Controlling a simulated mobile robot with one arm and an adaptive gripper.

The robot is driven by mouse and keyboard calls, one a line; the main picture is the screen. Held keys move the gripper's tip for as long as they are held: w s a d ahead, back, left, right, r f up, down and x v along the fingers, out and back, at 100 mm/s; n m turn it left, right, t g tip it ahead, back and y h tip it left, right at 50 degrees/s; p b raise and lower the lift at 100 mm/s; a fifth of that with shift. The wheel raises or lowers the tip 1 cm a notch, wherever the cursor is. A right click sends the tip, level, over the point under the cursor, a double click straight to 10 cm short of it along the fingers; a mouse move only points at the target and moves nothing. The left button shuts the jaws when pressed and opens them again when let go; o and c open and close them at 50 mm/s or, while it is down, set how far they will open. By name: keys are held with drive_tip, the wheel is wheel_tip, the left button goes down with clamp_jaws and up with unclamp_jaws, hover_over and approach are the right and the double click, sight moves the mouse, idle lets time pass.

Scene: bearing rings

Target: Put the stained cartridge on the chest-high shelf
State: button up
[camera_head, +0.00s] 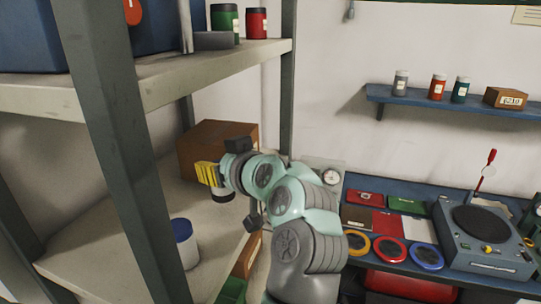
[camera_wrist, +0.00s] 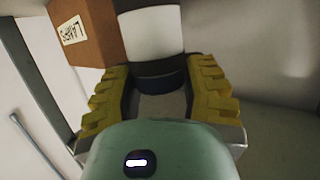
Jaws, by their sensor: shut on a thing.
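My gripper (camera_head: 208,176), with yellow ribbed fingers, is over the middle board of the grey shelving, in front of a brown box. It is shut on a white cylinder with dark bands, which I take to be the stained cartridge (camera_head: 222,194). In the wrist view the cartridge (camera_wrist: 152,35) sits between the two yellow fingers (camera_wrist: 160,88), with a dark blue end nearest the palm. The middle shelf board (camera_head: 115,240) is pale. I cannot tell whether the cartridge touches the board. Part of it is hidden by the gripper.
The brown box (camera_head: 205,140) stands close behind my gripper; its label shows in the wrist view (camera_wrist: 85,35). A white jar with a blue lid (camera_head: 186,252) stands nearer on the same board. A grey post (camera_head: 115,130) rises at the front. A blue workbench (camera_head: 385,190) is at right.

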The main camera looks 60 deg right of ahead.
drive_tip(key=shift+w+d+p, duration=0.15)
drive_tip(key=shift+w+p, duration=0.2)
drive_tip(key=shift+w, duration=0.2)
wheel_tip(320, 180, down, 3)
drive_tip(key=shift+s+f+p, duration=0.1)
drive_tip(key=shift+p, duration=1)
drive_tip(key=shift+f, duration=0.25)
drive_tip(key=shift+f+b, duration=0.25)
drive_tip(key=shift+b, duration=0.05)
drive_tip(key=o, duration=1.2)
drive_tip(key=shift+s+r, duration=0.1)
